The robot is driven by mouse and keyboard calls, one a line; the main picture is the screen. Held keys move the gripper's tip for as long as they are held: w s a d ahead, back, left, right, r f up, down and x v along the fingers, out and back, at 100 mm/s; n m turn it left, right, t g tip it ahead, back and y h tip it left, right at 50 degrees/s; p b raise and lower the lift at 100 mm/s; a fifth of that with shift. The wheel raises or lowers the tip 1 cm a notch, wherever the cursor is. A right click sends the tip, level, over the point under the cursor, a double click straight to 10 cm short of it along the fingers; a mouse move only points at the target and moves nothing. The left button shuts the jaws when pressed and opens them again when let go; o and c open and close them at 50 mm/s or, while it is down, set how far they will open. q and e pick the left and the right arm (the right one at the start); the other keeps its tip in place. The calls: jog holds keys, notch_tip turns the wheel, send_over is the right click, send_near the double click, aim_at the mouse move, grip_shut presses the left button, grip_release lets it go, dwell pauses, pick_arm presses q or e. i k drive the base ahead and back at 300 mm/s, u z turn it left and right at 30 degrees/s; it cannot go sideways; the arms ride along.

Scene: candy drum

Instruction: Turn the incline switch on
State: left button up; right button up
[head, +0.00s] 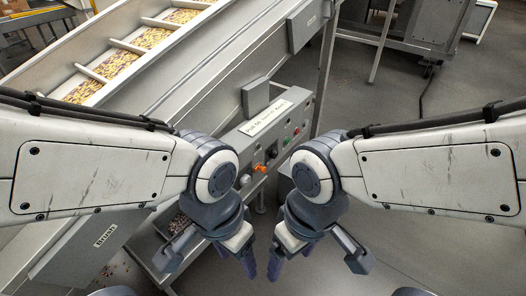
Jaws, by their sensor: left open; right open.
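A grey control panel (276,142) is fixed to the side of the inclined conveyor (195,75), in the middle of the head view. It carries a row of small controls, among them an orange knob (262,167), a pale round knob (245,180) and small green and red ones. A white label (265,120) sits above them, too small to read surely, so I cannot tell which control is the incline switch. My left gripper (208,258) is open and empty, in front of and below the panel. My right gripper (317,260) is open and empty, lower right of the panel. Neither touches a control.
The conveyor has cross slats with yellow and purple candies between them. A tray of small pieces (178,224) shows partly behind my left gripper. A metal machine (415,25) stands at the upper right.

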aim_at(245, 180)
jog(key=k, duration=1.3)
jog(key=z, duration=0.8)
jog(key=i, duration=1.65)
jog(key=u, duration=0.85)
